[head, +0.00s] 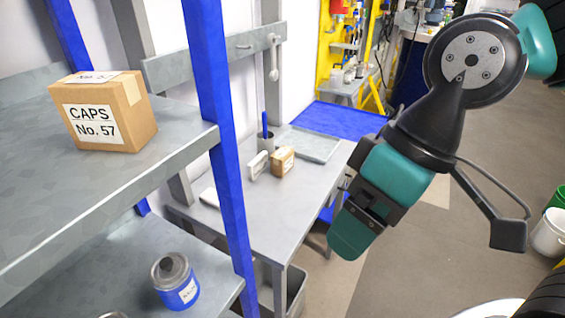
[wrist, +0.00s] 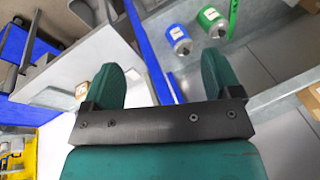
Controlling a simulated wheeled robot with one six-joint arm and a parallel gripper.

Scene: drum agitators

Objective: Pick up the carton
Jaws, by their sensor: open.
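A brown carton (head: 108,110) with a white label reading "CAPS No. 57" sits upright on the upper grey shelf at the left of the head view. A smaller brown carton (head: 283,160) with a white label stands on the grey table in the middle; what looks like it shows partly in the wrist view (wrist: 82,90), beside the left finger. My gripper (wrist: 162,78) is open and empty, its two teal fingers apart. In the head view my gripper (head: 350,232) hangs right of the table, apart from both cartons.
A blue post (head: 222,150) stands between the shelves and the table. A blue can (head: 175,282) sits on the lower shelf. The table holds a grey tray (head: 308,144) and a pen cup (head: 265,143). Parts of brown boxes (wrist: 311,98) show at the wrist view's right edge.

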